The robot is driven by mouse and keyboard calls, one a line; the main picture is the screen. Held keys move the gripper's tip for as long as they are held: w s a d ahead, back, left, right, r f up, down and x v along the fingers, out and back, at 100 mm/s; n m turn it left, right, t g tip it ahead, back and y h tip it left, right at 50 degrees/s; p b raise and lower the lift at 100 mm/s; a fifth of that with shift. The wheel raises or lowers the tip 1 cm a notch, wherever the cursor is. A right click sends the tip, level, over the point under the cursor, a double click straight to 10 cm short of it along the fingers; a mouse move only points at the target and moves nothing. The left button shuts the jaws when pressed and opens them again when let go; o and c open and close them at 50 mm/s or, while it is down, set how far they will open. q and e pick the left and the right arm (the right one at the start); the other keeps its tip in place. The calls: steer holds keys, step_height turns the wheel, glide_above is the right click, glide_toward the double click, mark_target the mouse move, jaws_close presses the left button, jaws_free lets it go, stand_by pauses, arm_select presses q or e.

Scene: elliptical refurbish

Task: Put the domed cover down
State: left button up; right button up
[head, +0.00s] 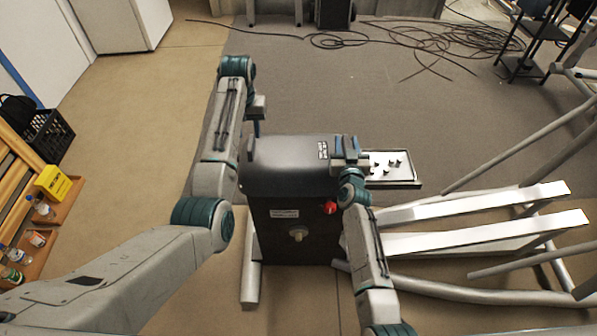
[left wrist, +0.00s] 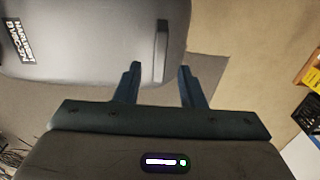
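The domed cover (head: 285,165) is a dark grey, rounded shell with a small white label. It is at the top of the dark machine housing (head: 280,225) and looks level; I cannot tell whether there is a gap beneath it. In the left wrist view, the cover (left wrist: 90,40) has a raised upright handle (left wrist: 161,50) near its edge. My left gripper (head: 257,128) is at the cover's left end. Its fingers (left wrist: 160,75) are apart, one on each side of the handle, with clear space between. My right gripper (head: 345,147) is at the cover's right end; its grip is unclear.
A tray (head: 395,181) with several small dark parts is right of the housing. Long white rails (head: 480,235) and grey tubes of the machine extend to the right. Cables (head: 420,40) lie on the carpet at the back. A black crate (head: 45,135) stands at the left.

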arm_select(q)
step_height(320, 180, up, 6)
steer(key=shift+r, duration=0.2)
arm_select(e)
steer(key=s, duration=1.2)
stand_by(0.3)
arm_select(q)
steer(key=shift+f, duration=0.1)
arm_select(e)
steer(key=shift+d, duration=0.1)
